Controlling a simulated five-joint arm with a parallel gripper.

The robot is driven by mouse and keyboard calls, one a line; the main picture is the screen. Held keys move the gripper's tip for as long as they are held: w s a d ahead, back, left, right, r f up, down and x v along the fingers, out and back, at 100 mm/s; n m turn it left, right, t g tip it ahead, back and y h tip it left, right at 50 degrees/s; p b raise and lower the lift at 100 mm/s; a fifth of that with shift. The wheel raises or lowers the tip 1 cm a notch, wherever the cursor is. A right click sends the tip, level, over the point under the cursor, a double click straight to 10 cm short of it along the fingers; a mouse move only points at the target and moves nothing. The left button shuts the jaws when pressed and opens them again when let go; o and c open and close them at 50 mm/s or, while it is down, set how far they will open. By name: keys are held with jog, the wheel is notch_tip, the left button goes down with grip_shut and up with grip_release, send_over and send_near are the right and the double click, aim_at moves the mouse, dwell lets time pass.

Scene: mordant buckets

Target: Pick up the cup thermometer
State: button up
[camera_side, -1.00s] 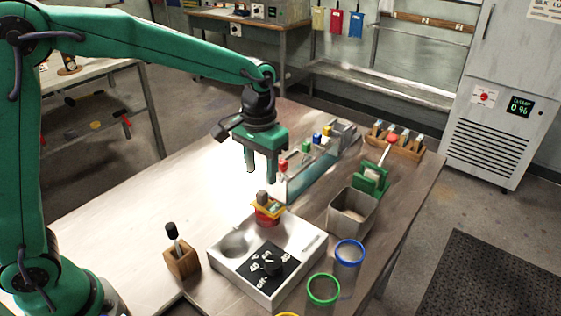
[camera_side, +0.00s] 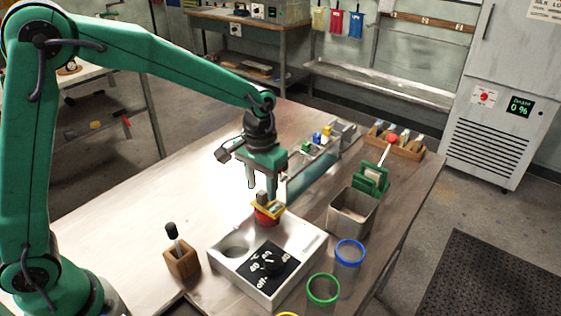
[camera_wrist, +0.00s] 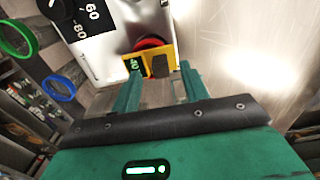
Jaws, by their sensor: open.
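The cup thermometer appears to be the yellow clip-on piece (camera_side: 266,207) with a grey block grip and a small display, on a red cup (camera_side: 266,217) at the back edge of the white hotplate unit. In the wrist view the yellow piece (camera_wrist: 151,61) shows a green-lit readout and a dark grip, just beyond my fingertips. My gripper (camera_side: 265,186) is open and points down, just above and behind the grip in the side view. The open fingers (camera_wrist: 161,72) also show in the wrist view, with nothing visible held between them.
The white unit (camera_side: 312,247) has a round well and a black dial. A clear tank (camera_side: 312,180) with coloured clips stands behind, close to my gripper. A metal bin (camera_side: 351,212), blue ring (camera_side: 350,251), green ring (camera_side: 323,289) and wooden block (camera_side: 182,262) stand around.

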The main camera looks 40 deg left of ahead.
aim_at(268, 211)
jog(key=shift+f, duration=1.45)
grip_shut()
